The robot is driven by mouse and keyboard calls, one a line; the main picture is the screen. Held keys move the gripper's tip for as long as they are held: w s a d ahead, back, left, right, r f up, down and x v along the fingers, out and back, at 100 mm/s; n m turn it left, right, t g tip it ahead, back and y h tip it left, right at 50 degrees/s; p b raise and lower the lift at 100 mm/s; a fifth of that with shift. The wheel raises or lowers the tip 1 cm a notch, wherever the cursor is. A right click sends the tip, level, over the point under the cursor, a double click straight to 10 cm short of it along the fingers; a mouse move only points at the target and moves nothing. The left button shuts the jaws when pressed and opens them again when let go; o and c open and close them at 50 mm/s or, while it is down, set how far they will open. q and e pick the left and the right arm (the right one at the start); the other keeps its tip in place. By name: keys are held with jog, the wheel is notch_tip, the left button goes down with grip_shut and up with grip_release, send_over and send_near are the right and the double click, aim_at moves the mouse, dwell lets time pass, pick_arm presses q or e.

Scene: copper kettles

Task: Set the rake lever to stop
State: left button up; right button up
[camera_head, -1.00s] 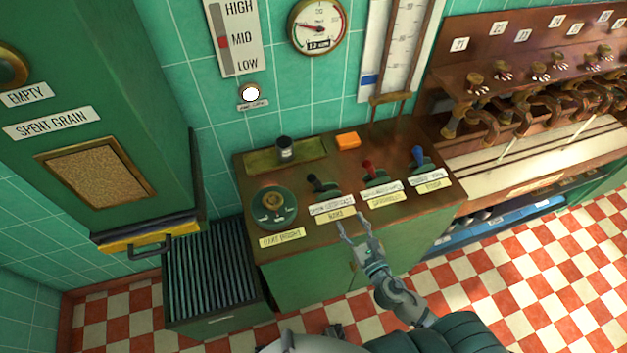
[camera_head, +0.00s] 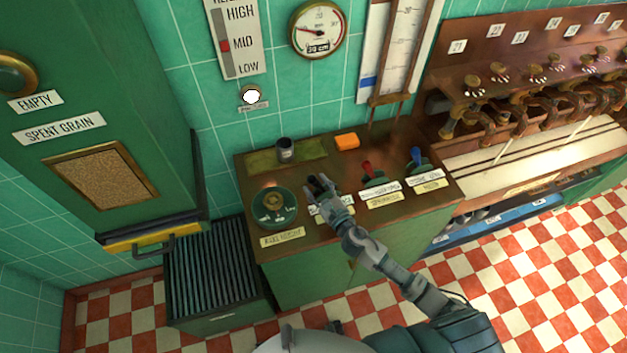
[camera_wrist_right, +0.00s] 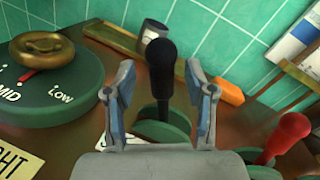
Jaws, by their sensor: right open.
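The rake lever is the black-knobbed one (camera_wrist_right: 160,65) on the console's left side. It stands upright on a round green base (camera_wrist_right: 160,130) in the right wrist view. My right gripper (camera_head: 318,184) is open, its two fingers on either side of the lever with visible gaps. In the head view the gripper covers most of this lever and its labels. The lever's position against its stop marking cannot be read. My left gripper is not in view.
A red lever (camera_head: 368,170) and a blue lever (camera_head: 416,158) stand to the right on the console. A round height dial (camera_head: 273,207) is close on the left.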

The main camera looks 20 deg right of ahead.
jog(key=shift+x, duration=1.05)
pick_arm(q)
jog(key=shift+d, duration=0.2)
pick_arm(e)
jog(key=shift+d, duration=0.1)
